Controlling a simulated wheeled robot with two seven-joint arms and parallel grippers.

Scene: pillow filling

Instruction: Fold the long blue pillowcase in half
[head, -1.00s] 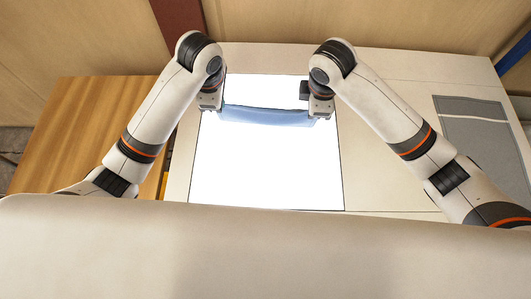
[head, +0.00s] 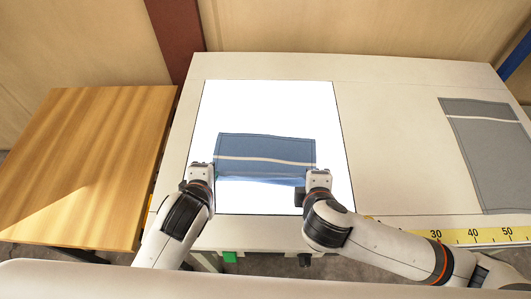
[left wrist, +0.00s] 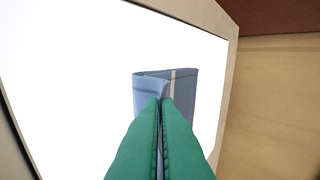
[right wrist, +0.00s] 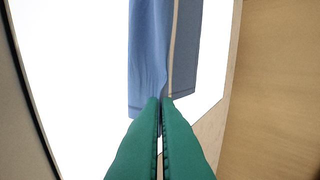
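The blue pillowcase (head: 265,147) lies on the bright white panel (head: 300,98), with a cream stripe across it and its far edge flat. Its near edge is lighter blue and is lifted or turned between my grippers. My left gripper (head: 214,174) is shut on the near left corner; the pillowcase also shows in the left wrist view (left wrist: 184,95). My right gripper (head: 308,181) is shut on the near right corner, with the cloth in the right wrist view (right wrist: 147,50). The green fingertips are together and partly hide the pinched cloth.
A grey pillowcase (head: 480,150) with a pale stripe lies at the table's right. A yellow measuring tape (head: 470,236) runs along the near right edge. A wooden table (head: 90,160) stands left. The white panel is bare beyond the blue pillowcase.

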